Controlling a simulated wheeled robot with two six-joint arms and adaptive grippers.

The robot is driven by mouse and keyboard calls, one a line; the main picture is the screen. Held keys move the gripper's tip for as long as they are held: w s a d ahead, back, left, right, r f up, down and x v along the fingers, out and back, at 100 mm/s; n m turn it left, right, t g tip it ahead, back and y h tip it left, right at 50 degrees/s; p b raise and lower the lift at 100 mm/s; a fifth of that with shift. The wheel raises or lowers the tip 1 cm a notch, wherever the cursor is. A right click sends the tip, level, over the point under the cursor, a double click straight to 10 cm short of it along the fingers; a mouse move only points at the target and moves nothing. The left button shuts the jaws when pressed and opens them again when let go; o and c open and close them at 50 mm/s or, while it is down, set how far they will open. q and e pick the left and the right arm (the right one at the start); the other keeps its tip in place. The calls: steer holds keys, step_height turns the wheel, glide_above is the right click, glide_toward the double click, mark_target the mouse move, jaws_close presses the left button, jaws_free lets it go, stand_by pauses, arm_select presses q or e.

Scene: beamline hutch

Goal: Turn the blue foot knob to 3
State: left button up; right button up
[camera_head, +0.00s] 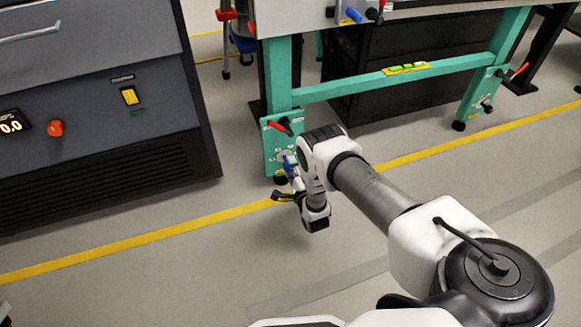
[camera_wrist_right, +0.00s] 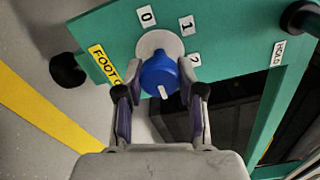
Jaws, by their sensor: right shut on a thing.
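The blue foot knob (camera_wrist_right: 158,74) sits on a pale round disc on a green plate (camera_wrist_right: 115,30), with a white pointer mark at its lower edge in the wrist view. Labels 0, 1 and 2 curve around its upper and right side; no 3 is visible, and the right finger covers part of that side. My right gripper (camera_wrist_right: 161,98) is shut on the knob, a finger on each side. In the head view the knob (camera_head: 288,166) shows small at the foot of the green frame, with my right gripper (camera_head: 287,180) at it. My left gripper is out of view.
A red lever (camera_head: 278,126) is above the knob on the same leg. A grey cabinet (camera_head: 100,110) with a yellow switch and red button stands at left. Yellow floor tape (camera_head: 130,243) crosses in front. The floor nearer me is mostly open.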

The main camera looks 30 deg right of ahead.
steer(key=shift+r, duration=0.1)
steer(key=o, duration=1.1)
steer(key=shift+o, duration=0.2)
steer(key=v, duration=1.2)
steer(key=shift+d, duration=0.1)
